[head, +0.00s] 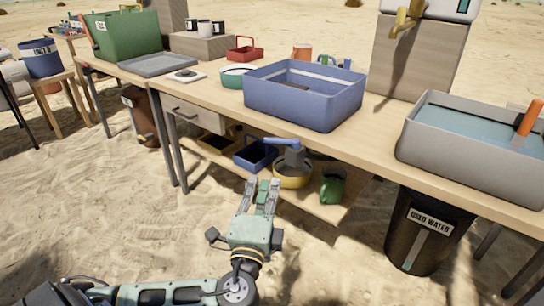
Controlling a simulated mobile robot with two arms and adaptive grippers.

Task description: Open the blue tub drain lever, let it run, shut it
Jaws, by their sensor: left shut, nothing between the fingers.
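The blue tub (300,113) stands on the wooden table with a little dark content inside. Below it hangs a grey drain valve (295,156) with a blue lever (281,142) that points left, roughly level. A yellow bowl (291,181) sits on the lower shelf under the valve. I see no water stream at the outlet. My left gripper (263,184) is shut and empty, its fingers pointing up and away, in front of the shelf. In the picture it is below and left of the lever, apart from it. My right gripper is out of view.
A green mug (333,185) and a small blue bin (256,155) flank the bowl on the shelf (315,205). A grey tub of water (470,150) stands at right, above a used water bin (428,232). Sand in front is clear.

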